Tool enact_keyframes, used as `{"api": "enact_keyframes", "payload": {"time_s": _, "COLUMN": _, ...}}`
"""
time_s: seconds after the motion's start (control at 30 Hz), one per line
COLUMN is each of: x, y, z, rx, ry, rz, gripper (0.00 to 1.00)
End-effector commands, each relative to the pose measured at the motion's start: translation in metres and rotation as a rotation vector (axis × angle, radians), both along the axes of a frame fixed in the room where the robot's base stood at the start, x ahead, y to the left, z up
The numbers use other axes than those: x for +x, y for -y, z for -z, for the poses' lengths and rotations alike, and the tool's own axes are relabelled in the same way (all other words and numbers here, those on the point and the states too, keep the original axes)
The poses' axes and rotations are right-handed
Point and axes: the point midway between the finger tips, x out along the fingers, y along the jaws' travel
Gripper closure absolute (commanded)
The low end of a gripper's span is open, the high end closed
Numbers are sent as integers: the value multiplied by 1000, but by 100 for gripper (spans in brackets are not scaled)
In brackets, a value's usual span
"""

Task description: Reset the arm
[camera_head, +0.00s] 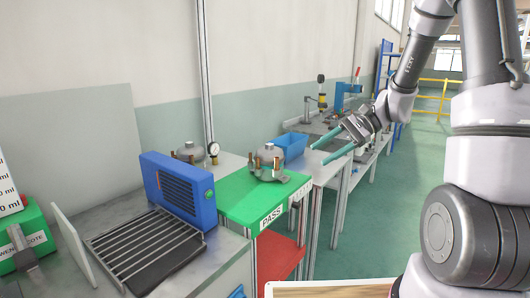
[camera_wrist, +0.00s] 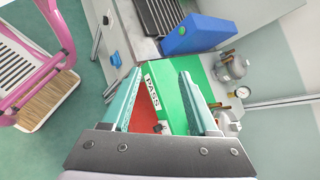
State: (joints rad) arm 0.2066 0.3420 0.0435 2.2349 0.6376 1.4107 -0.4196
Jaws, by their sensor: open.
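My gripper (camera_head: 338,146) is open and empty, held in the air to the right of the green PASS mat in the head view. Its two teal fingers point left toward the bench. In the wrist view my gripper (camera_wrist: 162,100) has its fingers spread apart, with the green PASS mat (camera_wrist: 172,88) between and beyond them. A grey compressor with copper-coloured fittings (camera_head: 268,160) stands on the green mat (camera_head: 240,205) in the head view. In the wrist view it is partly hidden behind the right finger.
A blue heater-like box (camera_head: 180,188) and a black ribbed rack (camera_head: 140,250) are on the left bench. A second compressor (camera_head: 190,153) with a gauge stands behind. A blue bin (camera_head: 291,146) is behind the mat. A red surface (camera_head: 277,258) lies below. Green floor is open at right.

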Motion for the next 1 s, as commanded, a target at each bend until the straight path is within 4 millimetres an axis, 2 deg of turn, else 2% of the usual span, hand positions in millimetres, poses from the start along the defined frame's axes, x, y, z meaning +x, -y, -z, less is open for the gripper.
{"api": "enact_keyframes", "payload": {"time_s": 0.03, "x": -11, "y": 0, "z": -15, "rx": -53, "ry": 49, "rz": -30, "gripper": 40}}
{"api": "enact_keyframes", "payload": {"time_s": 0.1, "x": -25, "y": 3, "z": -31, "rx": -131, "ry": 108, "rz": -68, "gripper": 40}}
{"api": "enact_keyframes", "payload": {"time_s": 0.37, "x": -76, "y": 23, "z": -82, "rx": -415, "ry": 353, "rz": -161, "gripper": 40}}
{"api": "enact_keyframes", "payload": {"time_s": 0.6, "x": -116, "y": 48, "z": -125, "rx": -661, "ry": 612, "rz": -182, "gripper": 40}}
{"api": "enact_keyframes", "payload": {"time_s": 0.8, "x": -143, "y": 68, "z": -155, "rx": -818, "ry": 808, "rz": -165, "gripper": 40}}
{"api": "enact_keyframes", "payload": {"time_s": 1.0, "x": -155, "y": 77, "z": -168, "rx": -889, "ry": 903, "rz": -146, "gripper": 40}}
